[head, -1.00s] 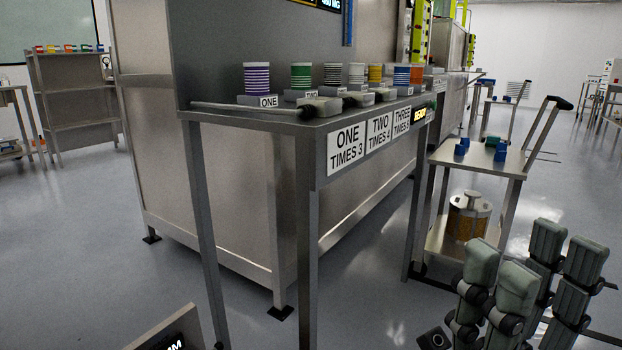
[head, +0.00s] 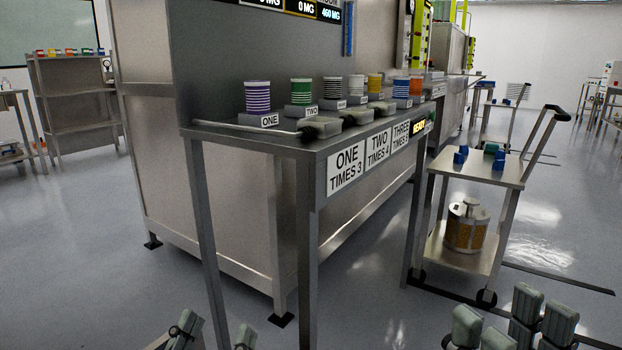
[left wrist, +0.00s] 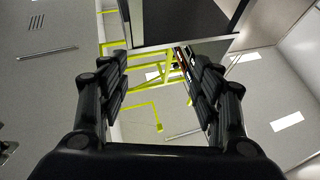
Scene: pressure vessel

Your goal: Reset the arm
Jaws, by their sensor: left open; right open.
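My left gripper (head: 214,336) shows at the bottom edge of the head view, left of centre, with its fingers apart and nothing between them. Most of it is cut off by the frame. The left wrist view shows the same gripper (left wrist: 160,85) with two dark fingers wide apart and empty. My right gripper (head: 513,323) is at the bottom right of the head view, fingers up, open and empty. Both grippers are in front of the metal table and apart from it.
A metal table (head: 255,140) holds several striped cylinders (head: 257,98) and grey levers (head: 320,128) beside a large steel cabinet (head: 210,215). A cart (head: 490,168) with blue blocks and a brass-coloured canister (head: 467,228) stands at right. Floor in front is clear.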

